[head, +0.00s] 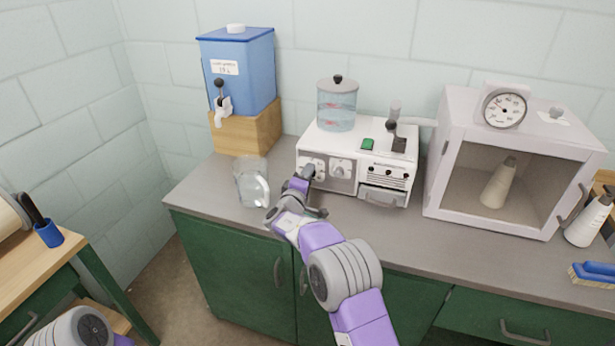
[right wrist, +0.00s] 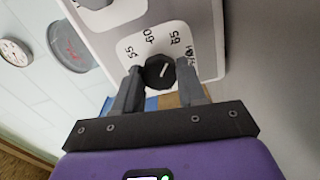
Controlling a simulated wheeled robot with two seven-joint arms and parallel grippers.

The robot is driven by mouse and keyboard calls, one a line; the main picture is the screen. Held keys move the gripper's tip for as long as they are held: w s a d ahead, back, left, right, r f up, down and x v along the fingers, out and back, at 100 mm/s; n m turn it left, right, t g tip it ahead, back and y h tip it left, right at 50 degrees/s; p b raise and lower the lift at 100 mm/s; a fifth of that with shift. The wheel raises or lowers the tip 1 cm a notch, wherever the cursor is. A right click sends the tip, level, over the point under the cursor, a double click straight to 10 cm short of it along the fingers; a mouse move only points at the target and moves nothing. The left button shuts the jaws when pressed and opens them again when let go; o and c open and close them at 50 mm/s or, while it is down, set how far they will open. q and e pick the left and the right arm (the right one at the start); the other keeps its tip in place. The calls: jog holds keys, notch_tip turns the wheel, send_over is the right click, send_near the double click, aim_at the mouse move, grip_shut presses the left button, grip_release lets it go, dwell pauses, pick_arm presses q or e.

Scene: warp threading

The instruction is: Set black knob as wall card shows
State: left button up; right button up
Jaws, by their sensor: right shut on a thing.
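The white machine (head: 325,140) on the counter has two dial plates on its front left. My right gripper (head: 305,176) is at the left dial, covering part of it. In the right wrist view, my right gripper (right wrist: 160,80) is shut on the black knob (right wrist: 158,73), one finger on each side. The knob sits on a white dial plate (right wrist: 140,42) with figures that look like 55, 60 and 65. Its white line slants up and to the right, roughly toward 65. No wall card can be made out. My left gripper is out of view.
A clear jug (head: 251,184) stands just left of my right gripper. A blue tank (head: 240,75) on a wooden block is behind it. A glass-fronted cabinet (head: 434,180) with a round gauge (head: 503,108) on top stands at the right. The counter's front strip is mostly clear.

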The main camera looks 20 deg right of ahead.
jog(key=shift+m, duration=0.3)
dwell(0.4)
jog(key=o, duration=1.1)
jog(key=shift+c, duration=0.2)
jog(key=shift+s+a, duration=0.1)
jog(key=shift+p+v, duration=0.45)
jog(key=shift+v, duration=3.2)
